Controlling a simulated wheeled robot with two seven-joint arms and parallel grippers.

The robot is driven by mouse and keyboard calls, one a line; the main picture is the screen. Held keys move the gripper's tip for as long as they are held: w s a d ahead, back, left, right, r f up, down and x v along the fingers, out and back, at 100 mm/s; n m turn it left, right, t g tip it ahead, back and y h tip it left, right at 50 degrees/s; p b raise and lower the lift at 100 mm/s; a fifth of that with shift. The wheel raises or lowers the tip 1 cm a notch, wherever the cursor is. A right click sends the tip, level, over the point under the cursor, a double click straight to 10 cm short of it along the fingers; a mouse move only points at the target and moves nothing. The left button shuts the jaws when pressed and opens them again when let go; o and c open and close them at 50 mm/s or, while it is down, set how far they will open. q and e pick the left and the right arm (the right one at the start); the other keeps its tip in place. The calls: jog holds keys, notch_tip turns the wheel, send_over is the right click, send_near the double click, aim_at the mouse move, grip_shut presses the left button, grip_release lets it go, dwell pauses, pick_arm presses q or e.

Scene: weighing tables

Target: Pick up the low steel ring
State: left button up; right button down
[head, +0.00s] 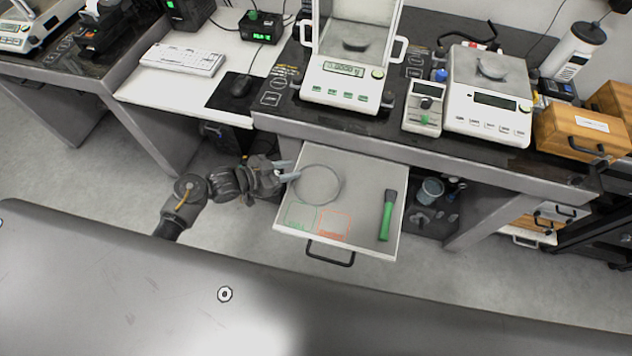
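A thin, low grey ring (341,184) lies flat on the pull-out board (362,171) under the middle table, towards the board's back left. My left gripper (292,170) is at the board's left edge, beside the ring's left side. Its two pale fingers point right and stand apart, with no object seen held between them. I cannot tell whether a fingertip touches the ring. My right gripper is not in view.
A green and black marker-like tool (386,216) lies on the board's right side. Green (301,216) and orange (335,224) outlined squares mark its front left. A balance (342,84) stands on the table (300,118) above.

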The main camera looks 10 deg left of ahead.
aim_at(305, 166)
pick_arm(q)
jog(key=x, duration=0.4)
jog(key=shift+w+f, duration=0.15)
jog(key=shift+f, duration=0.05)
jog(key=shift+c, duration=0.2)
grip_shut()
